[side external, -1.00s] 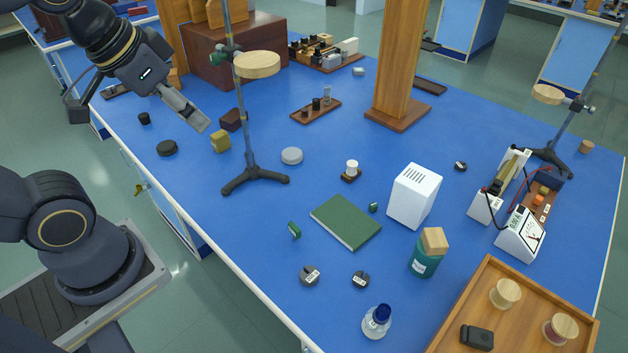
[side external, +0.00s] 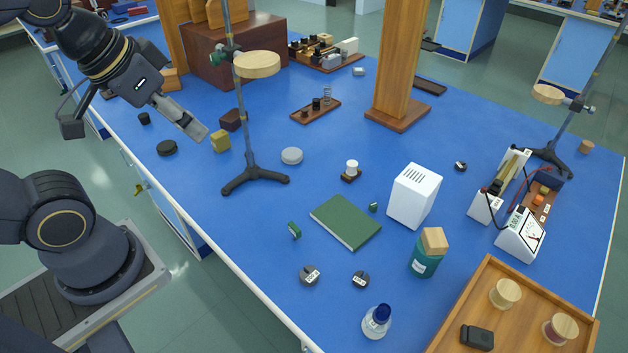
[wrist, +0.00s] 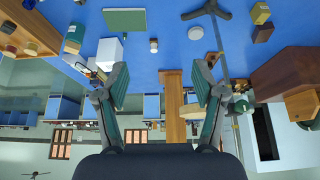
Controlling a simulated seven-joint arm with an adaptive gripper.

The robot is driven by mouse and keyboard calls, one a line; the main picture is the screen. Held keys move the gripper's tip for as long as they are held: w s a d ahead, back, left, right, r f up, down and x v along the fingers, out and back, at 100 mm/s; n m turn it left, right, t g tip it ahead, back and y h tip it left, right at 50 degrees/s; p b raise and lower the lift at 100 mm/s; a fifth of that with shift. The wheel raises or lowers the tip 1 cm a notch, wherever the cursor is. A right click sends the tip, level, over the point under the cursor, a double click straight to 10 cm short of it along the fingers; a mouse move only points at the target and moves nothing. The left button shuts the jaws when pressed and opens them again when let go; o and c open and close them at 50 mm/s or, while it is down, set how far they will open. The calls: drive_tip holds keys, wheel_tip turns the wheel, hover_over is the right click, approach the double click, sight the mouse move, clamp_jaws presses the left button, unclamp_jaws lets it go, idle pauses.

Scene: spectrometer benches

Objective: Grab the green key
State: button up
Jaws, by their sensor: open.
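Two small green objects lie on the blue bench. One (side external: 294,230) is left of the green book, with a pale mark on it. The other (side external: 373,207) is smaller and sits between the book and the white box. I cannot tell from their shape which one is the green key. My gripper (side external: 203,135) is above the bench's left part, well up and left of both green objects. In the wrist view, my gripper (wrist: 162,88) has its two fingers wide apart with nothing between them.
A retort stand (side external: 254,178) stands between my gripper and the green objects. The green book (side external: 346,222), white box (side external: 413,196), teal bottle (side external: 426,257) and dark labelled weights (side external: 310,276) are nearby. A wooden pillar (side external: 400,70) rises behind.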

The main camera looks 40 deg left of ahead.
drive_tip(key=m+g, duration=0.1)
drive_tip(key=g, duration=0.5)
hover_over(294, 226)
wheel_tip(294, 226, down, 16)
drive_tip(key=shift+m, duration=0.3)
drive_tip(key=f, duration=1.1)
drive_tip(key=shift+w+a+f, duration=0.1)
drive_tip(key=shift+a, duration=0.15)
drive_tip(key=f, duration=0.6)
drive_tip(key=shift+d, duration=0.3)
drive_tip(key=shift+r, duration=0.1)
